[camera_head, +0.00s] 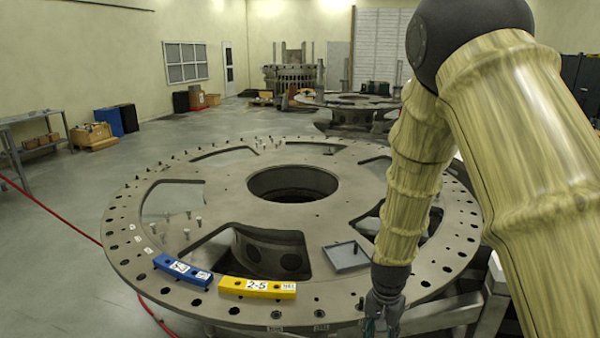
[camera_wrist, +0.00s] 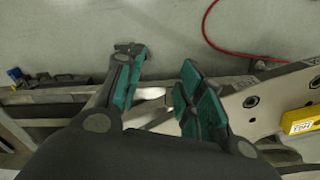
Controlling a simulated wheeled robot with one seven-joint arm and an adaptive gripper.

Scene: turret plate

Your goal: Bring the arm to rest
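My arm, in a wrinkled yellowish sleeve, hangs down the right side of the head view. My gripper (camera_head: 382,312) is low at the near right edge of the big round turret plate (camera_head: 230,190), and its tips run toward the picture's bottom edge. In the wrist view my gripper (camera_wrist: 158,90) has its two teal-padded fingers apart, with nothing between them. Below the fingers are grey frame bars and the floor. The plate's edge (camera_wrist: 265,92) shows at the right of the wrist view.
A blue block (camera_head: 182,268) and a yellow block (camera_head: 257,287) lie on the plate's near rim; the yellow block (camera_wrist: 300,118) also shows in the wrist view. A shallow grey tray (camera_head: 346,257) sits on the plate. A red cable (camera_head: 50,212) lies on the open floor at left.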

